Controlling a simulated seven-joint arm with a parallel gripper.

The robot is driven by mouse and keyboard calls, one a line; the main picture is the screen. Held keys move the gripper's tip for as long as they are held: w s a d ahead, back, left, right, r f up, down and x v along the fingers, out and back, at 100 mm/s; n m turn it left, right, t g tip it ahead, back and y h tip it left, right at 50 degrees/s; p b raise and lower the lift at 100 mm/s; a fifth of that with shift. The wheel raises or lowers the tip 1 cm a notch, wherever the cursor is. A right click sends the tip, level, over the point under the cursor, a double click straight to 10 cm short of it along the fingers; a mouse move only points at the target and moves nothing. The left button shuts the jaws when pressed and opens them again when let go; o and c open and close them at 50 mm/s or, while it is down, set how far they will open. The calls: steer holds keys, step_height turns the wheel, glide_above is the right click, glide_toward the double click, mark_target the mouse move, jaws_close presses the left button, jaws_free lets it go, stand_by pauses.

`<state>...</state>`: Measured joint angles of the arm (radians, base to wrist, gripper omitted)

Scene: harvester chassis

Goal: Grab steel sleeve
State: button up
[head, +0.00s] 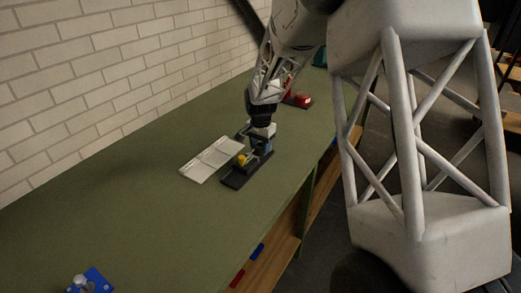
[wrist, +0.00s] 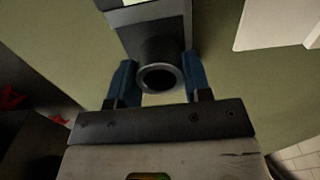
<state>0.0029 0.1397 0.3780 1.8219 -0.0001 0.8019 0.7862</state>
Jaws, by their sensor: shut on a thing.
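The steel sleeve (wrist: 160,77) is a dark grey tube with a lighter ring-shaped end, seen in the wrist view with its open bore facing the camera. My gripper (wrist: 158,80) has its two blue fingers on either side of the sleeve, shut on it. Behind the sleeve is a grey base piece (wrist: 128,12). In the head view my gripper (head: 266,143) is low over a dark tray (head: 234,181) on the green bench; the sleeve is too small to make out there.
A white panel (head: 211,160) lies left of the tray on the green bench (head: 130,215). A red object (head: 300,99) stands farther back, and a blue piece (head: 92,281) lies at the near left. The bench between is clear.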

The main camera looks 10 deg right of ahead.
mark_target(261, 145)
steer(key=shift+c, duration=0.4)
steer(key=shift+r, duration=0.1)
steer(key=shift+r, duration=0.75)
step_height(261, 145, up, 2)
steer(key=shift+r, duration=0.1)
steer(key=s, duration=1)
steer(key=s+r, duration=0.1)
steer(key=s, duration=0.5)
